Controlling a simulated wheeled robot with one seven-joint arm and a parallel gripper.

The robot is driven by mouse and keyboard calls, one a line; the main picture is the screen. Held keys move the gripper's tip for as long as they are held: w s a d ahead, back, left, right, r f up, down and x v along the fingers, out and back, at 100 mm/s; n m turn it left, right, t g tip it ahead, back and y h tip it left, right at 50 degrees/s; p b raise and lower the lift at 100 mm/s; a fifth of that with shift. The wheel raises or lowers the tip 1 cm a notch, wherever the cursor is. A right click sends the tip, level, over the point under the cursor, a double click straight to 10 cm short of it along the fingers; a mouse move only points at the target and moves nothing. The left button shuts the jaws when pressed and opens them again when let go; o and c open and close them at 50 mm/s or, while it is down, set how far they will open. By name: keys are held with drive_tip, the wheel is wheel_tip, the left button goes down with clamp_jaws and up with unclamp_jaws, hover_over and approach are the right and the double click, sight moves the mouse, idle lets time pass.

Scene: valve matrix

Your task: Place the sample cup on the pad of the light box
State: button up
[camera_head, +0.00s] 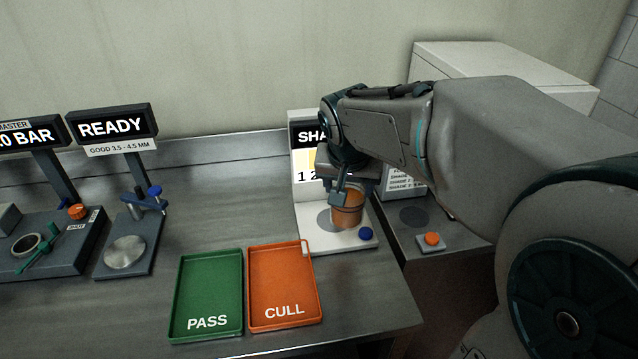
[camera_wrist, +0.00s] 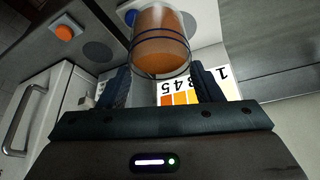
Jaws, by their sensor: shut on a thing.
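The sample cup (camera_head: 346,208) is a clear cup with orange-brown contents, and it also shows between the fingers in the wrist view (camera_wrist: 160,42). My gripper (camera_head: 347,192) is shut on the cup and holds it upright over the light box (camera_head: 345,243). The light box has a white base, a blue button (camera_head: 365,234) and an upright panel partly hidden by my arm. Its round grey pad (camera_head: 326,220) shows just left of the cup, partly covered by it. I cannot tell whether the cup's bottom touches the base. A shade scale (camera_wrist: 190,92) shows in the wrist view.
A green PASS tray (camera_head: 208,290) and an orange CULL tray (camera_head: 284,288) lie in front left. A gauge stand with a READY sign (camera_head: 112,128) is at left. An orange button (camera_head: 431,239) and a dark disc (camera_head: 413,216) are on the right-hand surface.

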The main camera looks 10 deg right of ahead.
drive_tip(key=w+d+r+p, duration=0.1)
drive_tip(key=w+d+r, duration=0.2)
drive_tip(key=w+d, duration=0.75)
drive_tip(key=s+a+f+p, duration=0.2)
drive_tip(key=a+f, duration=0.8)
drive_tip(key=a, duration=0.1)
drive_tip(key=shift+s+f, duration=0.2)
drive_tip(key=shift+f, duration=0.1)
drive_tip(key=shift+a, duration=0.1)
drive_tip(key=shift+f, duration=0.2)
drive_tip(key=o, duration=1.6)
drive_tip(key=shift+r, duration=0.15)
